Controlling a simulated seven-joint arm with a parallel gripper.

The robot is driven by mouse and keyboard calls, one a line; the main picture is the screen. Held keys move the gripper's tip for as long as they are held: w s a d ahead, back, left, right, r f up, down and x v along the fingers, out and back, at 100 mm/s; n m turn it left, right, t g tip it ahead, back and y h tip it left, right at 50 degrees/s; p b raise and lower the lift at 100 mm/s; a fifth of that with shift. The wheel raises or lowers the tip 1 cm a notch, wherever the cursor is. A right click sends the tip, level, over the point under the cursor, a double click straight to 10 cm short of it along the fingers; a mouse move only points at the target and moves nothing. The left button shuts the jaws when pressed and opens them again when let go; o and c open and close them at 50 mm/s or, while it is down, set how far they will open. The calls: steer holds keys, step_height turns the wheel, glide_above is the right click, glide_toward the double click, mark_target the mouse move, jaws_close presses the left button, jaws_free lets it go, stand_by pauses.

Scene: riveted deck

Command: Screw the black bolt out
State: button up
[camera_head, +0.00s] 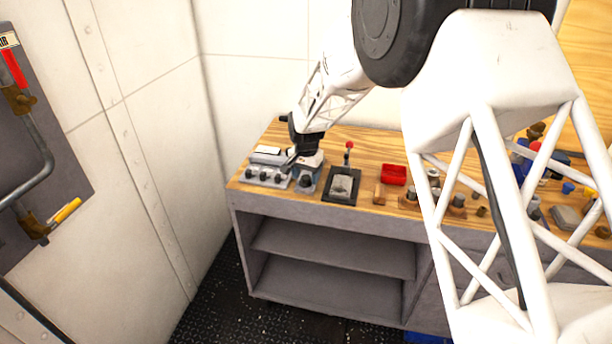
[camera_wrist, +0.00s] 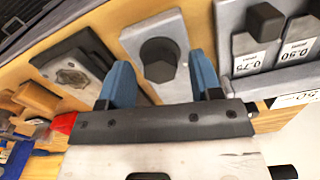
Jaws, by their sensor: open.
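The black bolt (camera_wrist: 158,58) has a hexagonal head and stands in a light grey block (camera_wrist: 182,38) in the wrist view. In the head view the block with the dark bolt (camera_head: 307,181) is at the left part of the bench, below my gripper (camera_head: 306,158). In the wrist view my gripper (camera_wrist: 159,68) has two blue fingers spread apart, one on each side of the bolt, with visible gaps. Nothing is held between them. How far the fingertips are above the bolt, I cannot tell. The bolt's shank is hidden in the block.
Left of the block in the head view is a grey panel (camera_head: 267,173) with several dark knobs; labels in the wrist view read 0.75 and 0.50. To the right are a black plate (camera_head: 327,198), a red-knobbed lever (camera_head: 348,150) and a red tray (camera_head: 393,174).

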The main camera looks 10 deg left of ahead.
steer(key=c, duration=0.9)
steer(key=shift+c, duration=0.2)
steer(key=shift+n, duration=1.6)
steer(key=o, duration=0.9)
steer(key=shift+o, duration=0.2)
